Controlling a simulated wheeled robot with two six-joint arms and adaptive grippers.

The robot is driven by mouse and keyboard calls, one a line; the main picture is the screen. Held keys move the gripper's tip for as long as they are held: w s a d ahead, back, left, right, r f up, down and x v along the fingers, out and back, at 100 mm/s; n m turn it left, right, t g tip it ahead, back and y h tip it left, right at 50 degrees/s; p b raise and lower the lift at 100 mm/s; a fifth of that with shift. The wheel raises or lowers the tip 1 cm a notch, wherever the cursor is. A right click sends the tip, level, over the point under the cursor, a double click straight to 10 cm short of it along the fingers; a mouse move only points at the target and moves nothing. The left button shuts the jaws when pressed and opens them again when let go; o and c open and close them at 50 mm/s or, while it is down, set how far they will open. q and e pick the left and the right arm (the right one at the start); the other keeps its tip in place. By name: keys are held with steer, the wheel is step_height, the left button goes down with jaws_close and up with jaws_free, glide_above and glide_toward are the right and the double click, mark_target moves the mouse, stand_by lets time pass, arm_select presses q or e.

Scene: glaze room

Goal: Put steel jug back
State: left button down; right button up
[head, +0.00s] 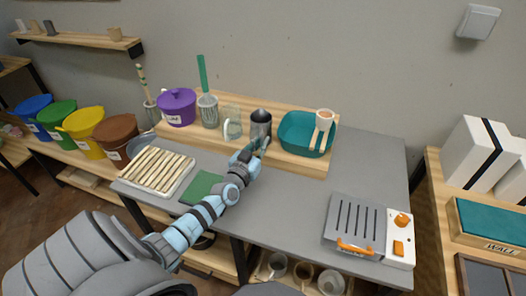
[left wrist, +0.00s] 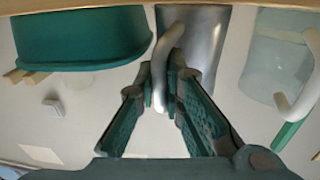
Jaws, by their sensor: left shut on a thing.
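The steel jug (head: 261,118) is upright at the wooden raised shelf (head: 225,148) at the back of the grey table, between a glass jug and a teal basin. It also shows in the left wrist view (left wrist: 205,42), with its curved handle between the fingers. My left gripper (head: 259,146) is shut on the jug's handle; its fingers show in the left wrist view (left wrist: 168,95). I cannot tell whether the jug's base touches the shelf. My right gripper is not in view.
Close by stand the glass jug (head: 232,123) and the teal basin (head: 296,131), which holds a cup and sticks. A purple pot (head: 177,107) is further left.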

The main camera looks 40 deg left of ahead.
arm_select(q)
steer(key=shift+r, duration=0.15)
steer(key=c, duration=1.7)
jaws_free()
